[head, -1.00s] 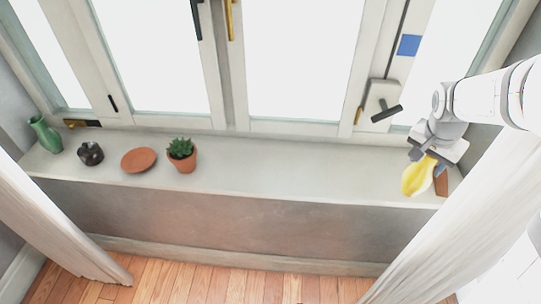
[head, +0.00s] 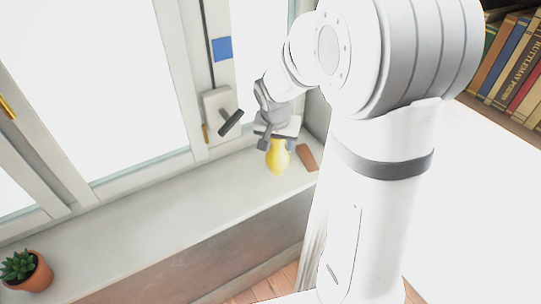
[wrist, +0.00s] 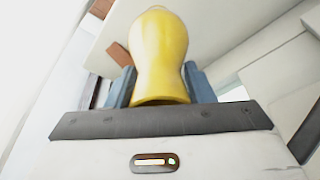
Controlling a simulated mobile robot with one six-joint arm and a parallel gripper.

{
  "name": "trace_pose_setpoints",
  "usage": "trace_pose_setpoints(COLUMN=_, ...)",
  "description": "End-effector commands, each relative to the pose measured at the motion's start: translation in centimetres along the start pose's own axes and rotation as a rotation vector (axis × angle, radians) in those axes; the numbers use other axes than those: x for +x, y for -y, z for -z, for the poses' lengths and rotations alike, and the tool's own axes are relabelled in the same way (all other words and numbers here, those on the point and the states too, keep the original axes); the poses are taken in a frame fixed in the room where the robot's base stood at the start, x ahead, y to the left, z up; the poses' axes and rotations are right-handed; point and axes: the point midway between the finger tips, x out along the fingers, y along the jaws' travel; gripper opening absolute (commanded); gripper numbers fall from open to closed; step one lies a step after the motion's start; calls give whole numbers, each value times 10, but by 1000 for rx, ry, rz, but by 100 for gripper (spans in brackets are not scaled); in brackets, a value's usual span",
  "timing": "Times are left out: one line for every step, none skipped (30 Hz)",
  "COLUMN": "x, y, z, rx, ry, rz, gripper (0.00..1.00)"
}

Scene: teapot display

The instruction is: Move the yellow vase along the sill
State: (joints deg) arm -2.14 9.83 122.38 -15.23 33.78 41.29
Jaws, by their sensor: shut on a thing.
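The yellow vase (head: 278,160) is at the right end of the pale window sill (head: 175,215) in the head view. My gripper (head: 268,143) is above it, shut on its upper part. In the wrist view the vase (wrist: 158,45) stands between the two blue-grey fingers of my gripper (wrist: 160,85), its rim towards the palm. It hangs nearly upright in the head view. I cannot tell whether its base touches the sill.
A reddish-brown block (head: 307,157) lies on the sill just right of the vase. A potted succulent (head: 27,271) stands far left. A dark window handle (head: 231,122) juts out behind the sill, left of my gripper. The sill between plant and vase is clear.

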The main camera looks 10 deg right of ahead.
Motion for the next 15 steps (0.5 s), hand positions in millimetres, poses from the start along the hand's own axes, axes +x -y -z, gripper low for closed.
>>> trace_pose_setpoints(x=6, y=1, z=-2, rx=-2, ry=1, rz=0, gripper=17)
trace_pose_setpoints(x=9, y=1, z=-3, rx=-3, ry=0, rz=0, gripper=17)
trace_pose_setpoints(x=12, y=1, z=-4, rx=-4, ry=-1, rz=1, gripper=17)
trace_pose_setpoints(x=14, y=2, z=-5, rx=-5, ry=-1, rz=1, gripper=17)
trace_pose_setpoints(x=17, y=2, z=-6, rx=-5, ry=0, rz=0, gripper=17)
trace_pose_setpoints(x=22, y=2, z=-8, rx=-4, ry=0, rz=1, gripper=17)
trace_pose_setpoints(x=26, y=2, z=-9, rx=-4, ry=1, rz=1, gripper=17)
trace_pose_setpoints(x=31, y=2, z=-11, rx=-5, ry=2, rz=0, gripper=17)
trace_pose_setpoints(x=36, y=2, z=-12, rx=-6, ry=0, rz=0, gripper=17)
trace_pose_setpoints(x=40, y=2, z=-13, rx=-5, ry=1, rz=0, gripper=17)
trace_pose_setpoints(x=44, y=2, z=-14, rx=-5, ry=1, rz=1, gripper=17)
trace_pose_setpoints(x=47, y=2, z=-16, rx=-6, ry=0, rz=1, gripper=17)
trace_pose_setpoints(x=48, y=2, z=-16, rx=-6, ry=-1, rz=1, gripper=17)
trace_pose_setpoints(x=49, y=2, z=-16, rx=-6, ry=-1, rz=2, gripper=17)
trace_pose_setpoints(x=50, y=2, z=-16, rx=-5, ry=-2, rz=3, gripper=17)
